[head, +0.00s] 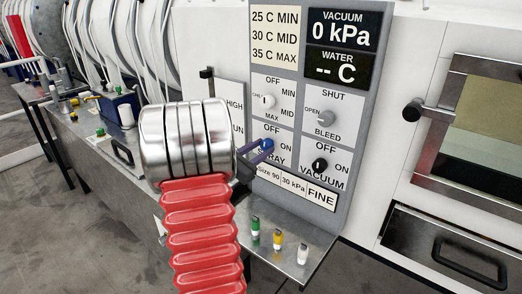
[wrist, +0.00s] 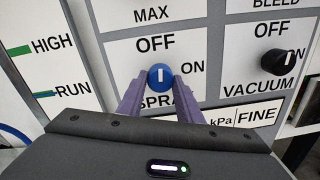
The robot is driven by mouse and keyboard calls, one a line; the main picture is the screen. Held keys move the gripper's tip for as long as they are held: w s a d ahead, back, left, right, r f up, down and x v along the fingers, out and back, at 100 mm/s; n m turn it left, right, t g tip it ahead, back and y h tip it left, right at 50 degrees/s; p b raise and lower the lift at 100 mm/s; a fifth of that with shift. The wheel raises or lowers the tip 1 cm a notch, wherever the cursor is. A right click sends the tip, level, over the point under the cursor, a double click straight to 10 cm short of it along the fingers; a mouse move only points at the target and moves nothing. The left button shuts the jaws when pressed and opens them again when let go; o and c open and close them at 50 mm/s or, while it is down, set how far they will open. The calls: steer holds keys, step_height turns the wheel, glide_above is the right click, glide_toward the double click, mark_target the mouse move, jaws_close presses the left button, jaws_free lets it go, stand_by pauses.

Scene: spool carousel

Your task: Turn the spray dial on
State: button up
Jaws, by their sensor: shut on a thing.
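The spray dial (wrist: 160,77) is a small blue knob with a white pointer mark. In the wrist view its mark stands upright, toward the OFF label above it; ON is to its right. My gripper (wrist: 160,88) has its two purple fingers on either side of the knob, shut on it. In the head view my gripper (head: 262,148) reaches the panel from the left, and the blue dial (head: 267,143) shows only partly at the fingertips. My silver wrist and red arm hide the area left of it.
A black vacuum knob (head: 320,165) sits right of the spray dial, a grey bleed knob (head: 327,115) above that, and a white chill dial (head: 267,101) above the spray dial. The displays (head: 343,45) read 0 kPa and -- C. Small vials (head: 278,240) stand on the steel shelf below.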

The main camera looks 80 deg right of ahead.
steer(key=m, duration=0.4)
steer(key=shift+d+r, duration=0.1)
steer(key=m, duration=0.4)
steer(key=shift+m, duration=0.3)
steer(key=m, duration=0.4)
steer(key=shift+m+t, duration=0.4)
steer(key=shift+m, duration=1.4)
steer(key=o, duration=1)
steer(key=shift+o, duration=0.2)
